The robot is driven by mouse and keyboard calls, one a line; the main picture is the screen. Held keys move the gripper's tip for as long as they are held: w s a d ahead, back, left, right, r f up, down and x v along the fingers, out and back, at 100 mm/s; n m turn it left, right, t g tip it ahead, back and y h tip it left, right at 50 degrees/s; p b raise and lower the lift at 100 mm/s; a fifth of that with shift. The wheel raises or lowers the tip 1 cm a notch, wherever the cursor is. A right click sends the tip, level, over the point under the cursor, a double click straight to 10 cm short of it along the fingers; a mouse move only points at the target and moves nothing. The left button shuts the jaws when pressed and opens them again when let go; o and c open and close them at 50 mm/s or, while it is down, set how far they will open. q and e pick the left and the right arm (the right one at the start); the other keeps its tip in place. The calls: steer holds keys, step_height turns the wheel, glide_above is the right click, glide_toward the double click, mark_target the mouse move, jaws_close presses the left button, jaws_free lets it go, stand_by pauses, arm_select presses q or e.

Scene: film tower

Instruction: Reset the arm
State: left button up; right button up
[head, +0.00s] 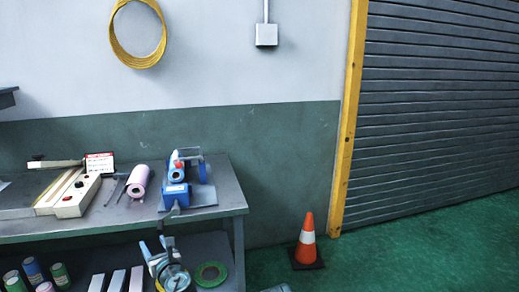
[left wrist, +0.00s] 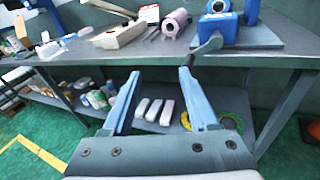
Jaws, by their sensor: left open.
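My left gripper (head: 154,244) shows at the bottom of the head view, in front of the workbench's lower shelf. In the left wrist view its two blue fingers (left wrist: 158,76) stand apart with nothing between them. They point toward the front edge of the workbench (left wrist: 110,67). The bench also shows in the head view (head: 120,221). My right gripper is not seen.
On the bench top are a blue dispenser (head: 176,192), a pink roll (head: 138,181) and a cream sealer (head: 77,197). An orange cone (head: 307,242) stands on open green floor at right.

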arm_select(q)
steer(key=s+d+f+n+g+h+p, duration=0.2)
steer(key=s+d+n+g+h+p, duration=0.2)
steer(key=s+d+n, duration=0.6)
steer(key=s+d+f+n+g+h+p, duration=0.3)
steer(key=s+d+n+g+p, duration=0.6)
steer(key=d+n, duration=0.6)
steer(key=shift+s+d+n+h, duration=0.35)
steer(key=shift+s+h, duration=0.3)
steer(key=shift+h, duration=0.45)
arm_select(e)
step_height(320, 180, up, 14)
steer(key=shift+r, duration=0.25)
arm_select(q)
steer(key=shift+a+f, duration=0.1)
